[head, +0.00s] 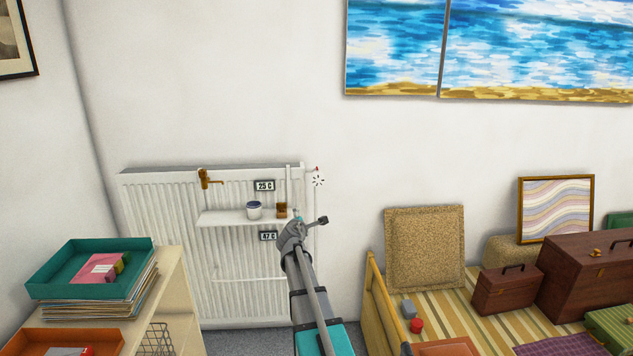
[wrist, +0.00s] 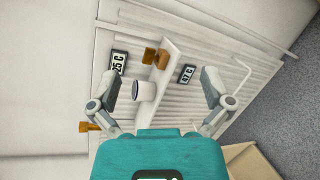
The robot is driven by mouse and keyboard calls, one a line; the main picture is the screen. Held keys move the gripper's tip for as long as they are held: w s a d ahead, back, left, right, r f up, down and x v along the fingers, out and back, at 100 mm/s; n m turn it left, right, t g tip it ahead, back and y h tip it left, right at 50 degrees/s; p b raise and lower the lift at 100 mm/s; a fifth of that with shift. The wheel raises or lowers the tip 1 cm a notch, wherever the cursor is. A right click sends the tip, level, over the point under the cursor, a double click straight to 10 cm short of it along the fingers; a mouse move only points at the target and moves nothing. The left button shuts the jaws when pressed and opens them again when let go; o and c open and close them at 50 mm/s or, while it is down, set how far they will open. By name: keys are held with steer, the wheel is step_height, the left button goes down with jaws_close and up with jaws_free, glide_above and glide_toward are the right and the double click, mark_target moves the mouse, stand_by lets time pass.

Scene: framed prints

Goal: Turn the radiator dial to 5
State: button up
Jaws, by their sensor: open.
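A small white dial (head: 318,181) with dark tick marks around it sits on the wall at the radiator's upper right, with a small red mark just above it. The number it points to is too small to read. The white ribbed radiator (head: 160,215) stands against the wall and also fills much of the wrist view (wrist: 215,115). My gripper (head: 308,218) appears below and slightly left of the dial in the head view. In the wrist view its two fingers (wrist: 158,84) are spread wide with nothing held between them. I cannot make out the dial in the wrist view.
A brass fitting (head: 206,179) juts out at upper left. A cabinet with trays (head: 180,285) stands left; a low bench with cases (head: 460,305) stands right.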

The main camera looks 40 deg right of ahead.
steer(key=w+d+r+n+t, duration=0.3)
steer(key=d+n, duration=0.3)
steer(key=d, duration=0.1)
steer(key=n+t+y, duration=0.2)
steer(key=n+y, duration=0.1)
steer(key=n, duration=0.6)
glide_toward(318, 180)
steer(key=v, duration=0.3)
steer(key=shift+s+d+f, duration=0.1)
steer(key=shift+f, duration=0.05)
steer(key=x, duration=1.4)
steer(key=c, duration=0.9)
steer(key=shift+c, duration=0.2)
